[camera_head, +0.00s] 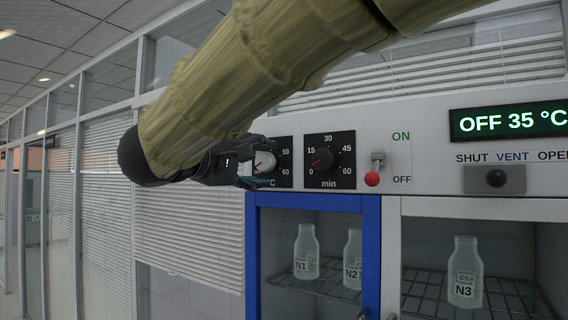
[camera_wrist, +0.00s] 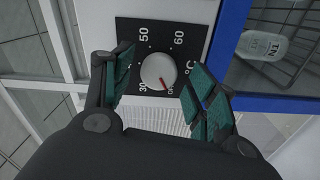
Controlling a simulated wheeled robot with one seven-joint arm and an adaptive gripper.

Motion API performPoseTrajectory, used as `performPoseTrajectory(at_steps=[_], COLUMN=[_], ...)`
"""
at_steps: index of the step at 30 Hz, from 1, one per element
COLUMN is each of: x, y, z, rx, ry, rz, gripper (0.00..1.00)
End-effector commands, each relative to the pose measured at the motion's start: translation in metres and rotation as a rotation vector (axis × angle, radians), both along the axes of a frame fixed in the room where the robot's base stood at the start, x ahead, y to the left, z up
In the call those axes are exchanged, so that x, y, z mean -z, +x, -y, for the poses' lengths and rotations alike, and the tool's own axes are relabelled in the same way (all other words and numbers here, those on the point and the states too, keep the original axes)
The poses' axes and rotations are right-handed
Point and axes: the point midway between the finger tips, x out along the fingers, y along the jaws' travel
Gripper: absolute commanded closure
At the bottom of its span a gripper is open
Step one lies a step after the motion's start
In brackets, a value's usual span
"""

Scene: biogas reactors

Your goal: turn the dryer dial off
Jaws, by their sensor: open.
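The dryer temperature dial is a pale round knob with a red pointer on a black °C plate. It shows in the wrist view (camera_wrist: 158,71) and, partly covered by my gripper, in the head view (camera_head: 264,163). The pointer aims at small lettering at the plate's edge that looks like OFF. My gripper (camera_head: 266,163) is open, with one finger on each side of the knob; it also shows in the wrist view (camera_wrist: 161,72). I cannot tell whether the fingers touch it. The display (camera_head: 511,122) reads OFF 35 °C.
A min dial (camera_head: 323,159) sits right of the temperature dial. Further right are an ON/OFF switch (camera_head: 377,162) with a red ball and a vent slider (camera_head: 495,179). Below, a blue-framed door (camera_head: 372,255) fronts bottles N1 (camera_head: 306,253) and N2 (camera_head: 352,258); N3 (camera_head: 464,275) stands right.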

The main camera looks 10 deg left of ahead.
Motion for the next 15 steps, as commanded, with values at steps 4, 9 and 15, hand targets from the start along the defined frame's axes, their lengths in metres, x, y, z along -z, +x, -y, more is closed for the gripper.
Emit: performPoseTrajectory(at_steps=[4, 9, 15], x=[-0.001, 0.0, 0.001], y=[-0.022, -0.052, -0.082], z=[-0.008, -0.019, -0.031], rx=[-0.003, -0.003, -0.002], ry=[-0.001, -0.001, -0.001], rz=[0.002, -0.001, -0.001], gripper=[0.42, 0.42, 0.42])
